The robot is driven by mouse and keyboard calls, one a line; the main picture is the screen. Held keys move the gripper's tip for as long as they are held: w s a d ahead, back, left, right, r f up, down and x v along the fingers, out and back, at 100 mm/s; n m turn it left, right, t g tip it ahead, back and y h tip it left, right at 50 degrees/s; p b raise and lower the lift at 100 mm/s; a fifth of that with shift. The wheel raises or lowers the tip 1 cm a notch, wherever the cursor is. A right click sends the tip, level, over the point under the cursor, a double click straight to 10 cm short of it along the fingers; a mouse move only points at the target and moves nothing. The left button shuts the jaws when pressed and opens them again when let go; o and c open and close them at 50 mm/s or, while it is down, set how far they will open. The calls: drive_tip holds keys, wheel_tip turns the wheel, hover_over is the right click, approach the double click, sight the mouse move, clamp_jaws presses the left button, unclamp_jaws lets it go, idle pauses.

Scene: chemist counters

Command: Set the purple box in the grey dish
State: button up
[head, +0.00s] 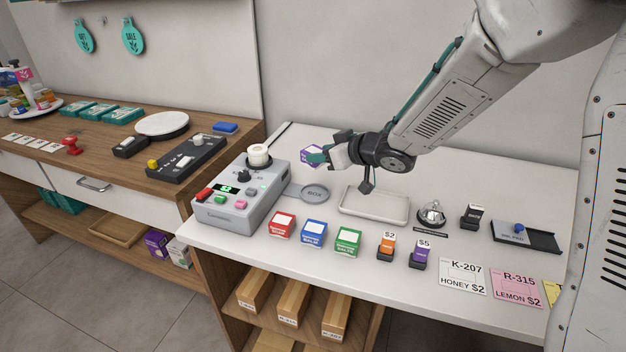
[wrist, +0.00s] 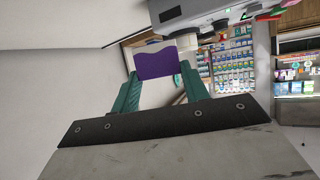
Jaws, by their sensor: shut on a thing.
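The purple box (head: 311,155) has a white band and is held up off the white counter, close to the grey machine. It also shows between the fingers in the wrist view (wrist: 157,62). My gripper (head: 321,156) is shut on it, with a teal finger on each side (wrist: 157,88). The grey dish (head: 314,194), a small round one, lies on the counter to the right of the machine, below the held box in the head view. The dish looks empty.
The grey machine (head: 241,196) with buttons and a white roll stands left of the dish. A shallow pale tray (head: 374,206) lies right of it. Red (head: 282,225), blue (head: 314,233) and green (head: 348,241) boxes stand in front. A bell (head: 432,214) is farther right.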

drive_tip(key=f, duration=0.6)
drive_tip(key=w+f, duration=0.1)
drive_tip(key=f, duration=0.3)
drive_tip(key=o, duration=1.1)
drive_tip(key=shift+s+d, duration=0.1)
drive_tip(key=v, duration=1.2)
